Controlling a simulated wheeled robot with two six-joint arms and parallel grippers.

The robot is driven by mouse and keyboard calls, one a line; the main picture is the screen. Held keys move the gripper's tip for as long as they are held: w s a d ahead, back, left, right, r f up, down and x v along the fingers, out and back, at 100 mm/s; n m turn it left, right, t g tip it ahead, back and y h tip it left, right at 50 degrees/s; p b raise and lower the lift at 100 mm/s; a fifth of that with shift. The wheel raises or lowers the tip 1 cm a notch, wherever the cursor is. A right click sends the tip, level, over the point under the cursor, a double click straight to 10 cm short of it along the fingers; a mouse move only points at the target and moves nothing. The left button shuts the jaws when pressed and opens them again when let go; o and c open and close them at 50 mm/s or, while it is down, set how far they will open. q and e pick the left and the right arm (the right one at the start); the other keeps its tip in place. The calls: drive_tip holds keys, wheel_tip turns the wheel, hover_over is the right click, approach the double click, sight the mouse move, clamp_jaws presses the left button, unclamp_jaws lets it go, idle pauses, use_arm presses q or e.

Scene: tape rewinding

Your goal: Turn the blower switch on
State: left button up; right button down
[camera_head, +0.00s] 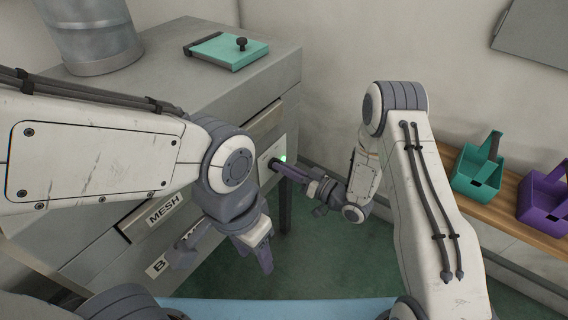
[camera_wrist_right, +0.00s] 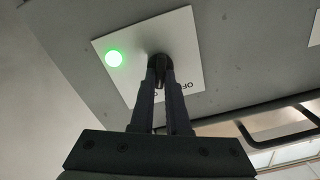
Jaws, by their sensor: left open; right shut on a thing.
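The blower switch is a small black knob (camera_wrist_right: 160,62) on a white plate (camera_wrist_right: 182,30), in the right wrist view. A green light (camera_wrist_right: 115,58) glows on the plate, left of the knob. Partly covered lettering beginning "OF" shows beside the fingers. The plate also shows in the head view (camera_head: 266,160), on the grey cabinet's side. My right gripper (camera_head: 278,165) reaches the plate from the right. Its two fingers (camera_wrist_right: 160,75) are shut on the knob and hide part of it. My left gripper (camera_head: 225,256) is open and empty, low in front of the cabinet drawers.
The grey cabinet (camera_head: 262,75) has drawers labelled "MESH" (camera_head: 163,210) and one starting with "B". A teal board with a black knob (camera_head: 229,50) and a metal drum (camera_head: 92,35) are on top. Teal (camera_head: 475,175) and purple (camera_head: 543,197) bins stand on a wooden shelf at right.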

drive_tip(key=shift+d+m, duration=0.1)
drive_tip(key=shift+m, duration=0.6)
drive_tip(key=shift+p, duration=0.3)
drive_tip(key=c, duration=1)
unclamp_jaws()
drive_tip(key=shift+o, duration=0.5)
drive_tip(key=p+v, duration=0.1)
drive_tip(key=v, duration=0.9)
drive_tip(key=shift+d, duration=0.2)
